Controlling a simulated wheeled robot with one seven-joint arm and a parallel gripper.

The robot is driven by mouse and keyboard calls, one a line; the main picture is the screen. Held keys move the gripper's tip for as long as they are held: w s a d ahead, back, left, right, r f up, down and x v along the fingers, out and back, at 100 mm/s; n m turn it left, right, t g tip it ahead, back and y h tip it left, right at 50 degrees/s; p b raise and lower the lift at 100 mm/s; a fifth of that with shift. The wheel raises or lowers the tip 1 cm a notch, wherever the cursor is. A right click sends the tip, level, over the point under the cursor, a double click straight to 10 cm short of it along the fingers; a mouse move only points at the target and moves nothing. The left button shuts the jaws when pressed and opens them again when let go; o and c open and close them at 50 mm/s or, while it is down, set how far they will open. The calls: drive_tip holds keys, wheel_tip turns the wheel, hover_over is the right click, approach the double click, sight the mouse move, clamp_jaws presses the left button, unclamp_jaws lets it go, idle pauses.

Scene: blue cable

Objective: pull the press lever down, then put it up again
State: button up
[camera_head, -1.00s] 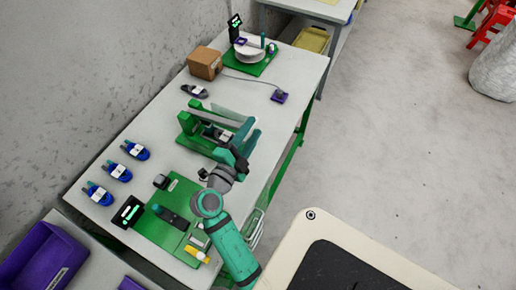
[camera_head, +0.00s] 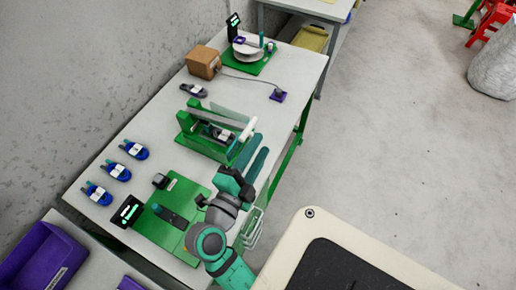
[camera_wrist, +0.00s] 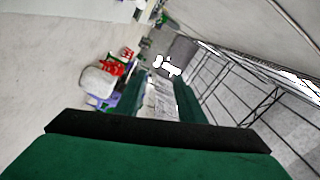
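The press (camera_head: 205,132) is a green frame on the table in the head view, with a dark, white-labelled part inside. A pale bar (camera_head: 246,131), apparently its lever, sticks up at its right side. My gripper (camera_head: 262,142) is just right of and in front of this bar, its two teal fingers parallel with a gap between them. It looks empty. In the wrist view the fingers also stand apart (camera_wrist: 160,97), with table and floor showing between them. The lever is not clearly recognisable in the wrist view.
Several blue connectors (camera_head: 118,171) lie at the table's left. A green board (camera_head: 173,203) with a black display (camera_head: 127,211) is at the near end. A cardboard box (camera_head: 204,62) and a turntable station (camera_head: 250,53) stand at the far end. A wire basket (camera_head: 250,232) hangs at the right edge.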

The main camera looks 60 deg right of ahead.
drive_tip(key=c, duration=0.7)
drive_tip(key=shift+w+a+n, duration=0.15)
drive_tip(key=shift+w+n, duration=0.1)
drive_tip(key=shift+n, duration=0.15)
clamp_jaws()
drive_tip(key=w+a+n+y, duration=0.3)
drive_tip(key=w+a+n, duration=0.35)
drive_tip(key=n, duration=0.65)
drive_tip(key=w+d+f, duration=0.2)
drive_tip(key=d+f, duration=0.4)
drive_tip(key=d, duration=0.4)
drive_tip(key=shift+w+d+f, duration=0.2)
drive_tip(key=shift+d, duration=0.1)
